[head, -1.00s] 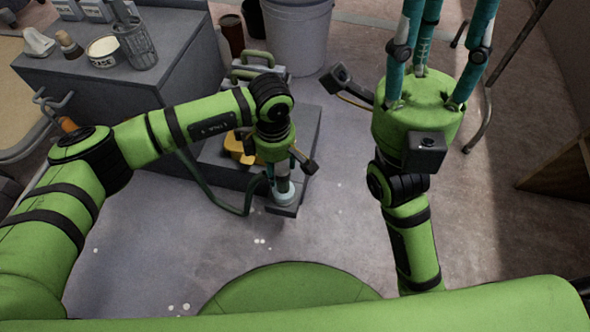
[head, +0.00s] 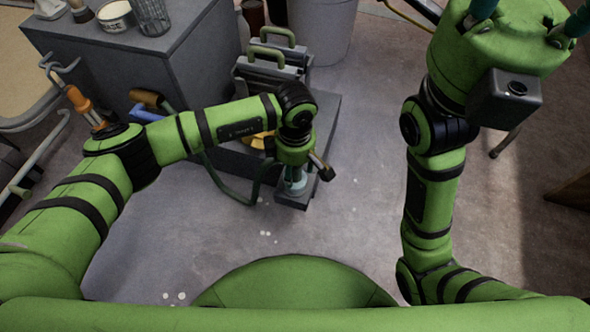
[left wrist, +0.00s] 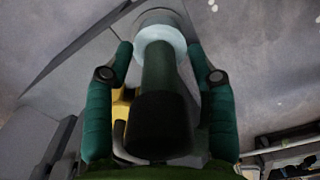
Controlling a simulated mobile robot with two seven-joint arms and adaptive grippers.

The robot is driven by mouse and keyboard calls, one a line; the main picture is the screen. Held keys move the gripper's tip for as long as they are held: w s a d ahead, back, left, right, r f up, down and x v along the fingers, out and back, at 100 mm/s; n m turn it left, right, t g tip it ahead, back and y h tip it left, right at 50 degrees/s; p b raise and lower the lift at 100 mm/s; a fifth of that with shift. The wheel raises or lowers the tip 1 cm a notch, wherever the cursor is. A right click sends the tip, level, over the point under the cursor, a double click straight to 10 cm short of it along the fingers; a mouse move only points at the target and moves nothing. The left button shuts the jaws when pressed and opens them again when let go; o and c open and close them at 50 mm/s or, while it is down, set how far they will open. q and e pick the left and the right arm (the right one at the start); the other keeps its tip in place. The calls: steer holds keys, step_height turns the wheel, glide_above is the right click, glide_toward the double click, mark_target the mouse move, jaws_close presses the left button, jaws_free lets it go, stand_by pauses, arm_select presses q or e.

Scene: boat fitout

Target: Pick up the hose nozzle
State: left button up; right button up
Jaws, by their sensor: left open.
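The hose nozzle (left wrist: 166,95) has a dark green barrel, a black end towards the camera and a pale blue collar. In the left wrist view it is between the two fingers of my left gripper (left wrist: 160,52), which is open, with gaps on both sides. A little pale blue shows there, the rest of the nozzle being hidden. My right gripper (head: 528,15) is raised at the top right, its fingers cut off by the frame.
A dark green hose (head: 232,193) loops beside the platform. A toolbox with green handles (head: 272,65) and a yellow object (head: 262,139) are on it. A grey cabinet (head: 120,60) stands behind left, a pale bucket (head: 322,30) behind. Floor right of the platform is clear.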

arm_select(q)
steer(key=shift+f, duration=0.2)
jaws_close()
